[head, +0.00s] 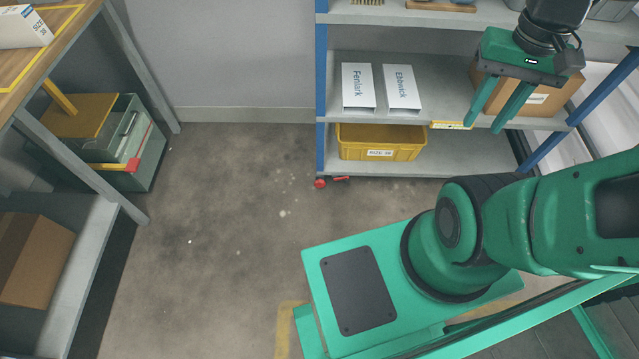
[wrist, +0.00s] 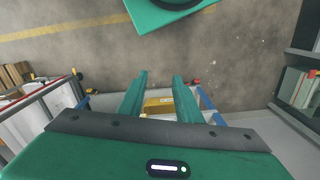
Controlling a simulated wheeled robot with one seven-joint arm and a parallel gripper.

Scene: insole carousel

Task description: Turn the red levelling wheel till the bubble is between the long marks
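The red levelling wheel (head: 320,183) sits low at the foot of the shelf rack's left blue post, near the floor. A small red piece (head: 341,178) lies just right of it. In the wrist view the wheel appears as a small red spot (wrist: 197,81) right of the fingers. A yellow level (head: 450,125) is on the middle shelf's front edge; its bubble and marks are too small to read. My gripper (head: 483,127) is open and empty, fingers pointing down, in front of the rack's right part, apart from the wheel. Its fingers also show in the wrist view (wrist: 160,74).
The rack's middle shelf (head: 430,85) holds two white boxes, Fenlark (head: 358,88) and Ebbwick (head: 402,90), and a cardboard box (head: 550,98). A yellow bin (head: 380,143) sits on the lowest shelf. A workbench (head: 75,45) stands left. The floor (head: 230,200) between is clear.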

